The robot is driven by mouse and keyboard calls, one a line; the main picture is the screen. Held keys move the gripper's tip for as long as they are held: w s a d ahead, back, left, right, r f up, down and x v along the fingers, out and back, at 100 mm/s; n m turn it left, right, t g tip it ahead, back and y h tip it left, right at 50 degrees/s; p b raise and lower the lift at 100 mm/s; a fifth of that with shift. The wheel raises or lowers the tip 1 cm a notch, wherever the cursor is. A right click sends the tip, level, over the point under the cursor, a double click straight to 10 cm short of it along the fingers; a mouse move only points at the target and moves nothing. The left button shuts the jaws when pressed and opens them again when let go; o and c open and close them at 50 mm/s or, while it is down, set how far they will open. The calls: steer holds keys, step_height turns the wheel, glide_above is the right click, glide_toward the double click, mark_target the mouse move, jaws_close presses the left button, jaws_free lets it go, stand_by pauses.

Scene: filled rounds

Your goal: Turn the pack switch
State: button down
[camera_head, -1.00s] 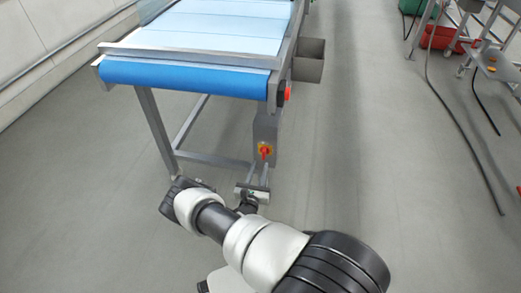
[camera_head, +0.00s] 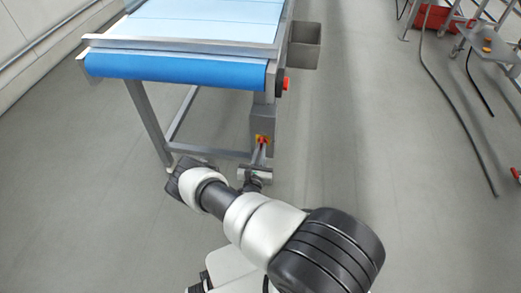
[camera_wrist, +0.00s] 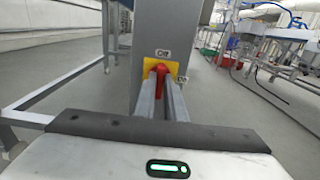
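The pack switch (camera_wrist: 160,76) is a red handle on a yellow plate, on the front of a grey post. An "Off" label is above it and an "On" label to its lower right in the wrist view. In the head view the switch (camera_head: 263,139) shows small, low on the conveyor's post. My gripper (camera_wrist: 161,88) reaches the switch, its two grey fingers close together on either side of the red handle. They look shut on it, though the exact contact is hard to see. The handle stands roughly upright, its lower part between the fingers.
The conveyor (camera_head: 175,68) with a blue roller end stands above, on a grey frame. A red button (camera_head: 285,84) and a grey bin (camera_head: 304,45) are on its right side. A cable (camera_head: 460,120) lies on the right. The floor between is clear.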

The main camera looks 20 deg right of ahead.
steer(key=shift+m, duration=0.4)
steer(key=shift+d+m+p, duration=0.15)
steer(key=shift+m+p, duration=0.7)
steer(key=shift+m, duration=1.65)
steer(key=c, duration=1.8)
jaws_free()
steer(key=shift+s+f, duration=0.1)
steer(key=shift+s, duration=0.05)
